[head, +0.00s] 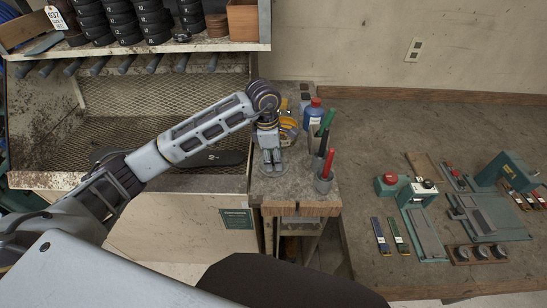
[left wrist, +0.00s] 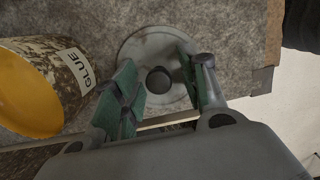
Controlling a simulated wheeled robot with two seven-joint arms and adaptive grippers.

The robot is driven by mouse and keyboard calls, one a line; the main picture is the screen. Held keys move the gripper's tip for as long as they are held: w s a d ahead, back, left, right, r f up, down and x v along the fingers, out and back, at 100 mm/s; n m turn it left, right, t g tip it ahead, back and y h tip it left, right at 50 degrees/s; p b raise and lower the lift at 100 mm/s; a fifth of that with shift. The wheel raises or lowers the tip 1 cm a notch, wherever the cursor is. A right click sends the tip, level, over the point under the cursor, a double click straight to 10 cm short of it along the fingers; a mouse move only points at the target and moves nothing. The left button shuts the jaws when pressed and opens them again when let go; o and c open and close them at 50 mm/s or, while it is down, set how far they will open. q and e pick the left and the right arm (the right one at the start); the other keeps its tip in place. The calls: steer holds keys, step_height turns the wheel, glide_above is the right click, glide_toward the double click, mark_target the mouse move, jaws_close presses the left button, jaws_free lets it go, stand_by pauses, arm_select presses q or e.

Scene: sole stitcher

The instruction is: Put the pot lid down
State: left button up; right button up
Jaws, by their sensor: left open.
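The pot lid (left wrist: 150,45) is a pale grey round disc with a dark knob (left wrist: 158,80). In the left wrist view it appears to lie flat on the mottled grey bench top. My left gripper (left wrist: 160,88) is open, with its green-padded fingers apart on either side of the knob. The glue pot (left wrist: 92,77), with a GLUE label and a yellow inside, is left of the lid with its opening showing. In the head view my left gripper (head: 272,170) points down over the small bench and hides most of the lid. My right gripper is not in view.
A grey cup (head: 323,183) with red and green handled tools stands right of the gripper. A blue bottle (head: 313,115) is behind it. The small bench's wooden front edge (head: 300,205) is close. A larger workbench (head: 370,150) with green fixtures is at right.

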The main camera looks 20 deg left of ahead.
mark_target(272, 157)
arm_select(q)
steer(key=shift+r, duration=0.1)
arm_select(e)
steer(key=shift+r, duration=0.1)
arm_select(q)
steer(key=shift+r, duration=0.15)
steer(key=shift+a+r, duration=0.1)
steer(key=shift+r, duration=0.55)
steer(key=r, duration=0.3)
steer(key=shift+a, duration=0.2)
steer(key=r, duration=0.3)
steer(key=r+b, duration=0.1)
steer(key=r, duration=0.1)
steer(key=shift+s+a, duration=0.1)
steer(key=shift+a, duration=0.15)
steer(key=shift+a+r, duration=0.15)
steer(key=shift+r, duration=1.05)
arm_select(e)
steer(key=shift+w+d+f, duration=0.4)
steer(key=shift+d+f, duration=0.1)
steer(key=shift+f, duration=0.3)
arm_select(q)
steer(key=shift+s, duration=0.1)
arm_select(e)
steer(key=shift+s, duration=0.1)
